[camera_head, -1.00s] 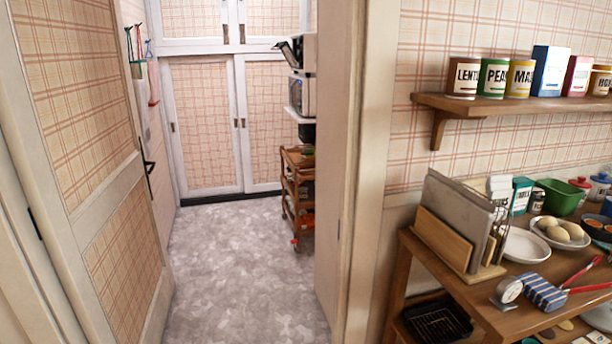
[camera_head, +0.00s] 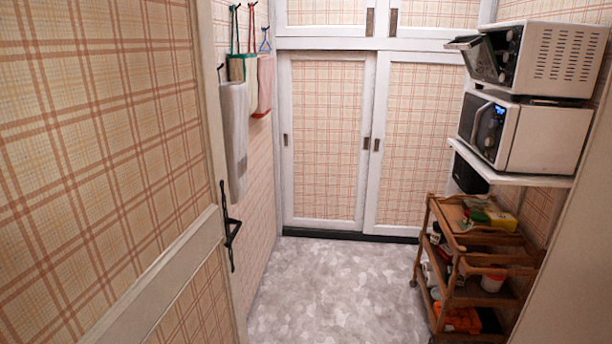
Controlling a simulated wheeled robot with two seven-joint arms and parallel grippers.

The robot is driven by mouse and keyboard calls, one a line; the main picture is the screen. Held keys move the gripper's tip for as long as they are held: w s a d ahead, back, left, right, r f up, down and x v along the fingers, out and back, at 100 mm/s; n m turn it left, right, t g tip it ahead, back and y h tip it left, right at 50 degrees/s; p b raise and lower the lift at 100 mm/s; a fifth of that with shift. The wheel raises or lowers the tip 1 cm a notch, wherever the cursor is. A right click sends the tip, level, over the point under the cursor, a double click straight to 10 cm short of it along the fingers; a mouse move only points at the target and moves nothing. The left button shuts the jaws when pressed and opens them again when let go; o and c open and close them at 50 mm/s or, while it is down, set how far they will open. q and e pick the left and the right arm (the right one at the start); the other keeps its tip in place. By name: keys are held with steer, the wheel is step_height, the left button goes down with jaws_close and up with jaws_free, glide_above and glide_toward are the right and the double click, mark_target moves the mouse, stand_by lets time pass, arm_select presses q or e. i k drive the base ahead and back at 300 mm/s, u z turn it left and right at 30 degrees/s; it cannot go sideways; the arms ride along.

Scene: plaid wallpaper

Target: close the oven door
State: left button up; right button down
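A white toaster oven (camera_head: 555,60) sits at the upper right, stacked on top of a white microwave (camera_head: 545,138). The oven's door (camera_head: 478,57) is on its left-facing front and hangs partly open, tilted outward with its edge sticking out to the left. The microwave's door looks shut. Both stand on a white wall shelf (camera_head: 515,176). Neither of my grippers shows in the view.
A wooden cart (camera_head: 485,255) with several items stands below the shelf on the right. An open door (camera_head: 120,150) with a black handle fills the left side. Towels hang on the left wall. White sliding cupboards (camera_head: 330,140) close off the back. The grey floor (camera_head: 335,290) between is clear.

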mark_target(479, 66)
steer(key=z, duration=0.25)
steer(key=i, duration=2.55)
steer(key=z, duration=0.5)
